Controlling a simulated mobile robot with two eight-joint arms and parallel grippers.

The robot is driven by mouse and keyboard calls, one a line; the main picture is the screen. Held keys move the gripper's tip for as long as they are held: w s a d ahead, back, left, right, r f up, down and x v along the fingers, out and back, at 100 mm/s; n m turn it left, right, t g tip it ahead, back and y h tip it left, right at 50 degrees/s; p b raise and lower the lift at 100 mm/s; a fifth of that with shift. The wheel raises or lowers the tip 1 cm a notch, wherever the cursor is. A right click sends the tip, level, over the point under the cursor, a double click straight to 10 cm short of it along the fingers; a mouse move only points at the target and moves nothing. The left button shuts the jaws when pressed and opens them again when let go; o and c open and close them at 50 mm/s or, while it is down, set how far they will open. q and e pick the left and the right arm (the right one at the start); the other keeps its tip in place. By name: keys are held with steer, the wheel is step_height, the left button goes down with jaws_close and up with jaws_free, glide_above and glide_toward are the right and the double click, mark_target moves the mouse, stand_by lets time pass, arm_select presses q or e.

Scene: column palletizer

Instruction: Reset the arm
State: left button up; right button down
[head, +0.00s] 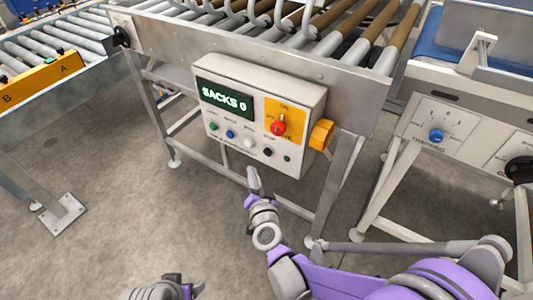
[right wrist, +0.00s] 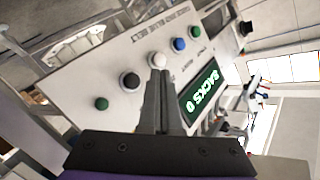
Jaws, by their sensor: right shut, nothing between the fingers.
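My right gripper (head: 253,172) is shut and empty, pointing up at the control box (head: 230,72) from below. In the right wrist view its closed fingertips (right wrist: 159,70) line up with the white button (right wrist: 156,59); I cannot tell whether they touch it. In the head view the tips appear just below that white button (head: 248,143). The box's display (head: 223,101) reads "SACKS 0". A grey part of my left arm (head: 165,288) shows at the bottom edge; its fingers cannot be made out.
A roller conveyor (head: 180,38) stands behind. A machine with a blue dial (head: 436,136) stands right.

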stand_by(0.5)
steer(key=s+d+f+n+g+h, duration=0.1)
steer(key=s+d+f+n+g, duration=0.1)
steer(key=s+d+g, duration=0.5)
steer(key=s+d+f+n+g, duration=0.15)
steer(key=s+d, duration=0.25)
steer(key=s, duration=0.7)
steer(key=s+d+f+n+g+h, duration=0.1)
steer(key=s+d+f+n+g, duration=0.15)
steer(key=s+d, duration=0.5)
arm_select(q)
step_height(320, 180, up, 24)
steer(key=w+t+p, duration=0.1)
steer(key=p, duration=2)
steer(key=shift+w+r, duration=0.2)
steer(key=shift+w, duration=0.05)
arm_select(e)
step_height(320, 180, up, 25)
steer(key=s, duration=0.1)
steer(key=shift+a+h, duration=0.25)
steer(key=shift+h, duration=0.05)
arm_select(q)
steer(key=shift+s, duration=0.1)
arm_select(e)
steer(key=shift+s, duration=0.1)
